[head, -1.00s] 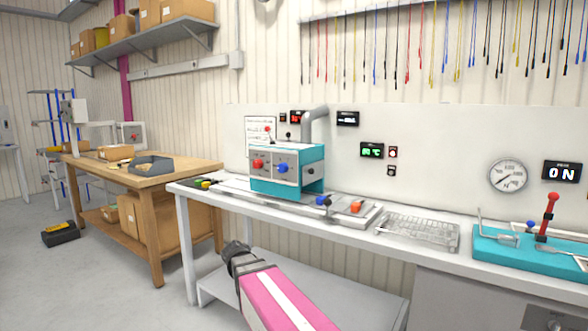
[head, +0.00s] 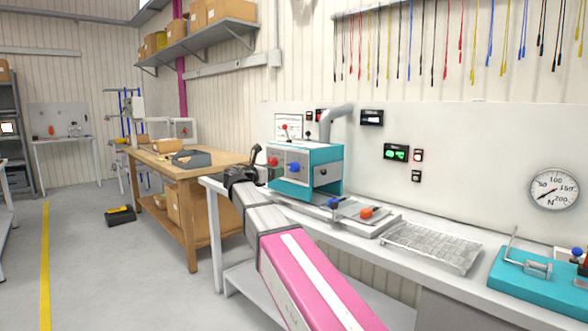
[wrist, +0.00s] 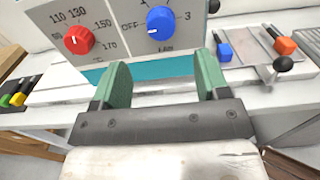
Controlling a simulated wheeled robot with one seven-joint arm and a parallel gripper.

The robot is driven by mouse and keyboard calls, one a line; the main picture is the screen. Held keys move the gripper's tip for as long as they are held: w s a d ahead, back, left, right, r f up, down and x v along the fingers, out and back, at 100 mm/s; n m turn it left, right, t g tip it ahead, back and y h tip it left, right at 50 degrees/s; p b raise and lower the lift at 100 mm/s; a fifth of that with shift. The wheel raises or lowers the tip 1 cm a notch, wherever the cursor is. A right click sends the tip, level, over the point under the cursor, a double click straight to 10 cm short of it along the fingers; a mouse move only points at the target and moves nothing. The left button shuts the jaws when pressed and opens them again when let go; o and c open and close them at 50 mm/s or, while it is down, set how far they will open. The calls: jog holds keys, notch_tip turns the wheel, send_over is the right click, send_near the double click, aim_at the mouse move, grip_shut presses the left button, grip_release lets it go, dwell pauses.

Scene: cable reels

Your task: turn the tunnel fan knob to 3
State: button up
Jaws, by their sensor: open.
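The teal and grey machine (head: 310,160) stands on the white bench. Its front has a blue knob (head: 294,167) and, to the left, a red knob (head: 272,161). In the wrist view the blue knob (wrist: 160,22) sits on a dial with OFF at left and 3 at right; its white mark appears to point left, towards OFF. The red knob (wrist: 78,39) has a scale from about 90 to 170. My gripper (wrist: 163,75) is open and empty, its green fingers apart below the blue knob and not touching it. In the head view my gripper (head: 252,163) is left of the machine front.
A slide plate with an orange knob (head: 366,212) and a wire rack (head: 430,246) lie on the bench right of the machine. A teal fixture (head: 540,282) is further right. A wooden table (head: 185,175) stands behind at left.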

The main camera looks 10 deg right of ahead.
aim_at(292, 167)
jog(key=x, duration=0.9)
jog(key=shift+w+d, duration=0.1)
jog(key=shift+d, duration=0.1)
jog(key=c, duration=0.9)
